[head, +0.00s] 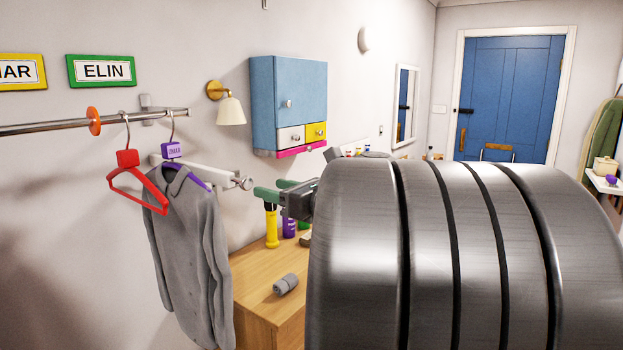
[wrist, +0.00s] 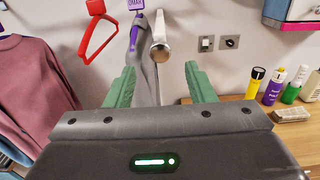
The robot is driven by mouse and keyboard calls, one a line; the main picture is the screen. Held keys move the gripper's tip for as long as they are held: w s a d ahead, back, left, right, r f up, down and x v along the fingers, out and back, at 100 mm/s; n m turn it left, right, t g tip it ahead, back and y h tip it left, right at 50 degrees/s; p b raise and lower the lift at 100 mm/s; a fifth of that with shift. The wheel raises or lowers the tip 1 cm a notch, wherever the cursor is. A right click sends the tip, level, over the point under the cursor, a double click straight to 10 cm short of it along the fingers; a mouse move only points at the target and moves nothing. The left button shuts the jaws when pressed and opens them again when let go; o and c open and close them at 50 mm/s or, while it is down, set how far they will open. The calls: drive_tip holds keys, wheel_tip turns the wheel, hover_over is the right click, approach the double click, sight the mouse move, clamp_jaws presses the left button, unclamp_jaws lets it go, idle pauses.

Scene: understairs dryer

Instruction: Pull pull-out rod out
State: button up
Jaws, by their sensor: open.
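The pull-out rod (head: 222,178) is a pale bar on the wall below the clothes rail, with a round metal end facing out. In the wrist view the rod (wrist: 160,45) points toward me, its end above the gap between my fingertips. My gripper (head: 275,189) has green fingers and is to the right of the rod's end in the head view. In the wrist view my gripper (wrist: 160,80) is open with nothing between its fingers, and it looks apart from the rod. My large grey arm link hides much of the head view's right side.
A metal clothes rail (head: 60,125) carries a red hanger (head: 135,188) and a grey garment (head: 188,240) on a purple hanger, close left of the rod. A wooden counter (head: 255,285) holds bottles and a grey roll (head: 286,285). A blue wall cabinet (head: 288,95) hangs above.

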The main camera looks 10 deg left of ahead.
sight(248, 183)
drive_tip(key=p+x, duration=0.1)
drive_tip(key=x, duration=0.8)
drive_tip(key=shift+w+a, duration=0.1)
drive_tip(key=shift+a, duration=0.05)
clamp_jaws()
